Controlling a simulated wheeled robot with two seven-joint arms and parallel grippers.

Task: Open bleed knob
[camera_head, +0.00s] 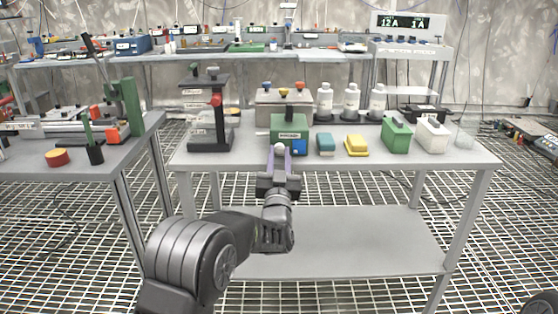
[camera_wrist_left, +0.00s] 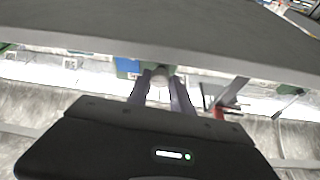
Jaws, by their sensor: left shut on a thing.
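A green box (camera_head: 299,121) with a blue patch stands near the front edge of the middle table. A small pale grey rounded knob (camera_head: 279,148) shows in front of it, at its lower left side. My left gripper (camera_head: 279,157), with purple fingers, reaches up from below and is shut on this knob. In the left wrist view, the pale knob (camera_wrist_left: 160,73) sits between the two fingers (camera_wrist_left: 161,88), and the blue patch (camera_wrist_left: 127,67) lies just left of it. The fingers hide part of the knob. My right gripper is not in view.
Left of the box stands a dark press-like stand (camera_head: 210,110) with a red knob. Right of it are a teal block (camera_head: 325,144), a yellow block (camera_head: 356,145) and a green container (camera_head: 396,136). White bottles stand behind. The table's front edge (camera_head: 375,165) is close to my gripper.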

